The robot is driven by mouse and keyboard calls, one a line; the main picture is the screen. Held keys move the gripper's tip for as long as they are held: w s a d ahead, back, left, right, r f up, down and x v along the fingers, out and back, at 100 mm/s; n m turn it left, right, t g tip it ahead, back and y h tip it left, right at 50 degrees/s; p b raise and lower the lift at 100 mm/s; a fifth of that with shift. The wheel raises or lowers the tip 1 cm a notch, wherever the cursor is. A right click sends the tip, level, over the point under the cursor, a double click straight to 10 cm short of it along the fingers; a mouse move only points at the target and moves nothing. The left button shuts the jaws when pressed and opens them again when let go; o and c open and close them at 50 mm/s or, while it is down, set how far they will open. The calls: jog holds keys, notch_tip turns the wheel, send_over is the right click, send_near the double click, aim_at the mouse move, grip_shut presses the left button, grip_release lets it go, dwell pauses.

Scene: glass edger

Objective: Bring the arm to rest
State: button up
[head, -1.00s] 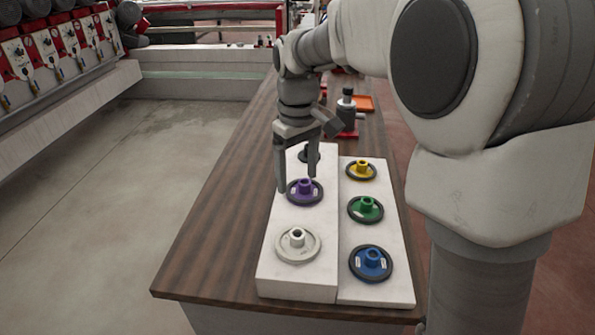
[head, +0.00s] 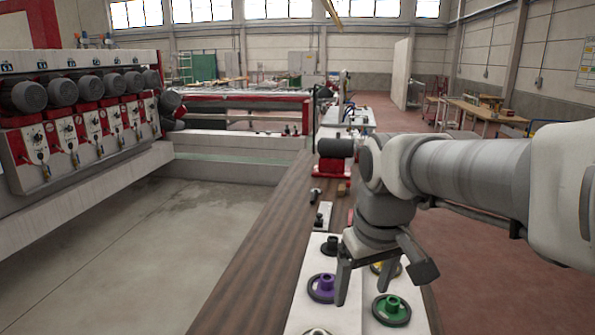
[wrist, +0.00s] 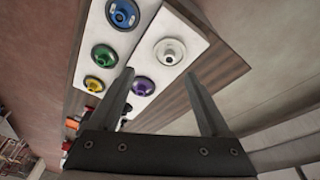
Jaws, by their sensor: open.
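My gripper (head: 365,290) is open and empty, held above the white boards on the bench. In the wrist view its two fingers (wrist: 163,95) are spread with nothing between the tips. In the head view a purple wheel (head: 324,287) lies just left of the fingers. A green wheel (head: 391,309) lies below and right of them, and a yellow wheel (head: 377,268) is partly hidden behind the gripper. The wrist view also shows a blue wheel (wrist: 122,13) and a white wheel (wrist: 170,51).
The brown wooden bench (head: 262,285) runs away from me. Further along it stand a black wheel (head: 330,245) and a red stand (head: 333,168). A machine with several grey motors (head: 90,88) is at the left. The grey floor (head: 150,240) between is clear.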

jog(key=s+d+f+m+t, duration=0.1)
jog(key=s+d+m+t, duration=0.2)
jog(key=s, duration=0.8)
jog(key=shift+s+d+f+m, duration=0.2)
jog(key=shift+d+f+m, duration=0.1)
jog(key=shift+d+f, duration=0.1)
jog(key=shift+r, duration=0.1)
dwell(1.9)
